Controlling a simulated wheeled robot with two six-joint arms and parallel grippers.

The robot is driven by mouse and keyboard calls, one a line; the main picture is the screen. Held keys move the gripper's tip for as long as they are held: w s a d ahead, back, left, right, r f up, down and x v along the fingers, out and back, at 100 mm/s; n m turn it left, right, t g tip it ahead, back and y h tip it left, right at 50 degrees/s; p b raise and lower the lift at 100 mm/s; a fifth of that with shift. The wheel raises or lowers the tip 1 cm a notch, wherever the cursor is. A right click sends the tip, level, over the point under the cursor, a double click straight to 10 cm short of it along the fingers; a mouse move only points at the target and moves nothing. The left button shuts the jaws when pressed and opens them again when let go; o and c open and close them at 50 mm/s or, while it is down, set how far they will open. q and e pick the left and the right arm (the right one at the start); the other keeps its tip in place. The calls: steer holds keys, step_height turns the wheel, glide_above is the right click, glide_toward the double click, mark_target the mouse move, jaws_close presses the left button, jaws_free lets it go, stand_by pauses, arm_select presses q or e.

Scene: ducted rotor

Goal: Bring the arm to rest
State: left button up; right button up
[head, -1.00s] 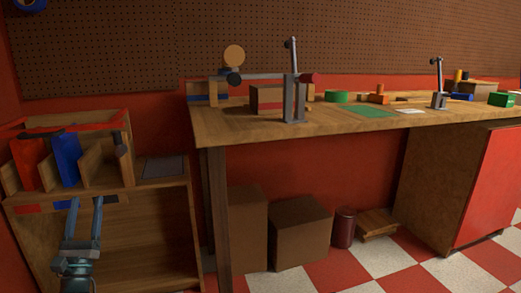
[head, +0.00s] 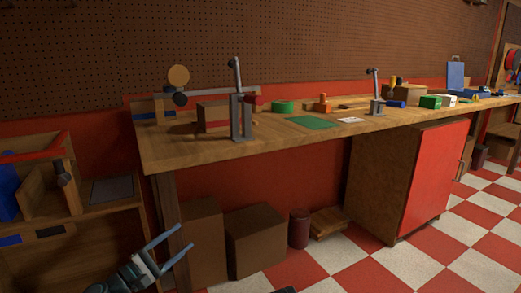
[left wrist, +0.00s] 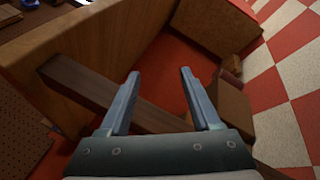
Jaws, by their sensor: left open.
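My left gripper (head: 170,246) is at the lower left of the head view, in front of the workbench's near left leg and below its top. Its two blue-grey fingers are spread with nothing between them. In the left wrist view the open fingers (left wrist: 157,95) point past the wooden bench leg (left wrist: 95,88) toward the floor area under the bench. I cannot tell how close the fingers are to the leg. My right gripper does not show.
The workbench (head: 200,152) holds a clamp stand (head: 238,115), a green mat (head: 314,122) and several small parts. Boxes (head: 255,240) and a dark red can (head: 299,228) stand beneath. A wooden shelf unit (head: 110,205) is at left. Checkered floor (head: 440,240) is clear at right.

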arm_select(q)
steer(key=s+d+f+m+g+y+p, duration=0.1)
steer(key=s+d+f+m+g+p, duration=0.1)
steer(key=d+f+m+g, duration=0.3)
steer(key=s+d+f+m+g+p, duration=0.1)
steer(key=s+d+f+m+g, duration=0.15)
steer(key=d, duration=0.45)
steer(key=s+d+f+m+g+y+p, duration=0.1)
steer(key=d+f+m+g+p, duration=0.1)
steer(key=d+m+g, duration=0.3)
steer(key=s+d+f+m+g+y+p, duration=0.2)
steer(key=s+f+m+g+y+p, duration=0.25)
steer(key=s+m+y, duration=0.35)
step_height(320, 180, up, 38)
steer(key=s+a+y+p, duration=0.1)
steer(key=s+y+p, duration=0.1)
steer(key=p, duration=3.7)
steer(key=shift+r+t+y, duration=0.2)
steer(key=shift+t+y, duration=0.2)
steer(key=shift+y, duration=0.2)
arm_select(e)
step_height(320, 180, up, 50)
arm_select(q)
steer(key=shift+m, duration=0.25)
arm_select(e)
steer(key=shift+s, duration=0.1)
